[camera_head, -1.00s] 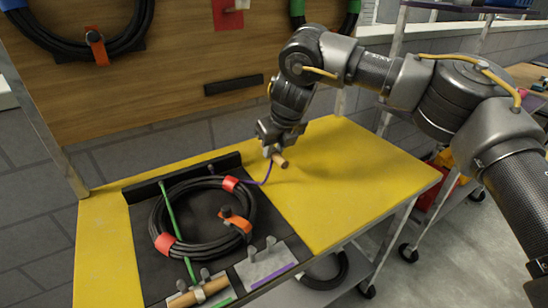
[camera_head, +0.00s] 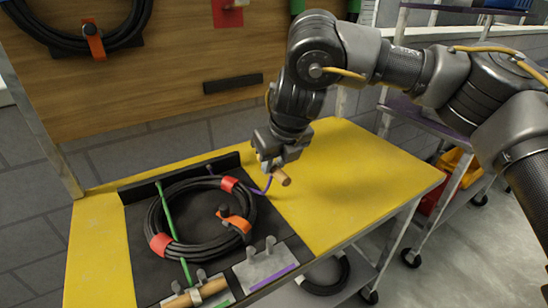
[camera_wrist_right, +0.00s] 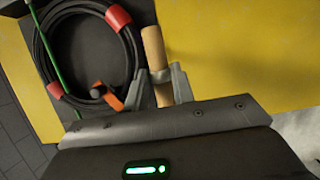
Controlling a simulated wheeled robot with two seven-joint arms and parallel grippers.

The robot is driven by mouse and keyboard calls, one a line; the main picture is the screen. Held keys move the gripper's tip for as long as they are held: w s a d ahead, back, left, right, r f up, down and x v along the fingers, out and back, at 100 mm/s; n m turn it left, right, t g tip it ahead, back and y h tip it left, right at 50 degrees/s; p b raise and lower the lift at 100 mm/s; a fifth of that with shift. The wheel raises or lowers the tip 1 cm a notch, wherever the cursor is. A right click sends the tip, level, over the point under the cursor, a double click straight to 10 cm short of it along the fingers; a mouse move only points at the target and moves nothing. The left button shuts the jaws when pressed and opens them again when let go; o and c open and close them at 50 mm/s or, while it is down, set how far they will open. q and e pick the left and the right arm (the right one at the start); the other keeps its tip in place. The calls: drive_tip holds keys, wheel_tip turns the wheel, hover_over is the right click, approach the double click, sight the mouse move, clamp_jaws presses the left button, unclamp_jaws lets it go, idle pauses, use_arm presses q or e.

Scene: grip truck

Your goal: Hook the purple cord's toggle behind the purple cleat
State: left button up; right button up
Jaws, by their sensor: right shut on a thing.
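My right gripper (camera_head: 271,171) is shut on a wooden toggle (camera_head: 282,178) above the yellow table, just right of the black cable coil. In the right wrist view the toggle (camera_wrist_right: 155,62) stands lengthwise between the fingers (camera_wrist_right: 160,82). The purple cord (camera_head: 258,190) runs from the toggle left toward the back of the black mat. The purple cleat is a grey plate with two pegs (camera_head: 260,255) and a purple strip along its front edge, at the mat's front right. Its pegs are empty. My left gripper is not in view.
The black coil (camera_head: 160,205) with red bands and an orange strap lies on the mat. A green cord (camera_head: 170,220) crosses it to another toggle (camera_head: 196,292) at the green cleat. The yellow table (camera_head: 350,180) is clear on the right.

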drive_tip(key=shift+f, duration=0.8)
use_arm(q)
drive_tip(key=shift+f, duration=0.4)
use_arm(e)
drive_tip(key=shift+r, duration=0.1)
